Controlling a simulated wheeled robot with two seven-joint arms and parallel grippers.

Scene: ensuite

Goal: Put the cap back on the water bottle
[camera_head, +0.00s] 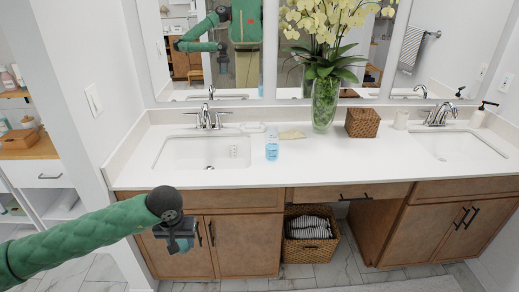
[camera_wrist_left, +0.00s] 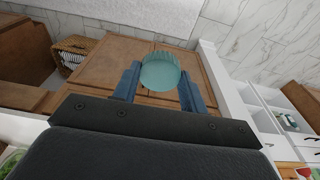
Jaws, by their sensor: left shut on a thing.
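The water bottle (camera_head: 272,144) stands upright on the white counter, just right of the left sink. It is clear with blue in its lower part; its top is too small to tell in detail. My left gripper (camera_head: 180,246) is in front of the cabinet doors, below the counter's front edge and to the left of the bottle. In the left wrist view my left gripper (camera_wrist_left: 159,82) is shut on a round teal cap (camera_wrist_left: 160,71) with a ridged edge, held between its two blue fingers. My right gripper is not in view.
A basket (camera_head: 311,252) stands below. The counter's front middle is clear.

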